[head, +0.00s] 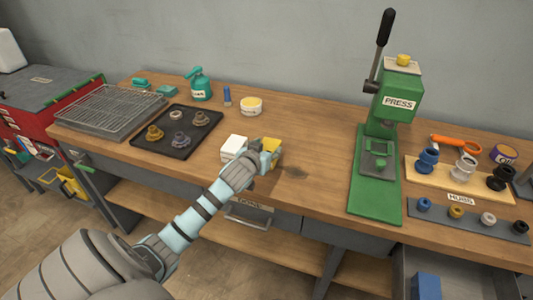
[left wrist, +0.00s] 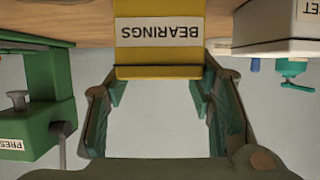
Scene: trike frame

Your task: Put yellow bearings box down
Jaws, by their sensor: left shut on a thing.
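The yellow bearings box (head: 271,146) is at the front middle of the workbench, just right of a white box. Its white BEARINGS label shows upside down in the left wrist view, where the box (left wrist: 158,70) sits between the fingers. My left gripper (head: 262,160) is shut on the bearings box and hides part of it in the head view. The fingers (left wrist: 160,82) flank it on both sides in the wrist view. I cannot tell whether the box touches the bench top. My right gripper is not in view.
A white labelled box (head: 233,146) stands close left of the bearings box. A black tray (head: 177,146) with several parts and a wire rack (head: 108,110) lie further left. A green press (head: 376,170) stands right. The wooden bench top (head: 315,150) between box and press is clear.

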